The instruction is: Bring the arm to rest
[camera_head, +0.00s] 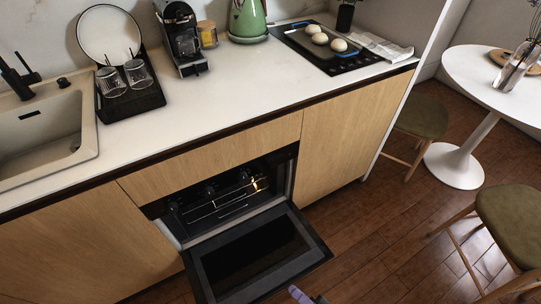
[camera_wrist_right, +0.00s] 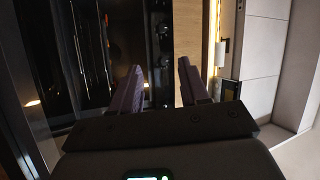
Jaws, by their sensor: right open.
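My right gripper (camera_head: 304,296) shows only as a purple fingertip at the bottom edge of the head view, below the lowered oven door (camera_head: 318,251). In the right wrist view the two purple fingers of my right gripper (camera_wrist_right: 160,80) stand apart with nothing between them. The rest of my right arm is hidden in the head view. My left gripper is in neither view.
The oven (camera_head: 215,200) is open, its door folded down over the floor. The worktop (camera_head: 200,110) holds a dish rack (camera_head: 128,101), coffee machine (camera_head: 183,40), green kettle (camera_head: 248,18) and a tray of buns (camera_head: 320,38). Wooden floor (camera_head: 395,235) is clear right of the door.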

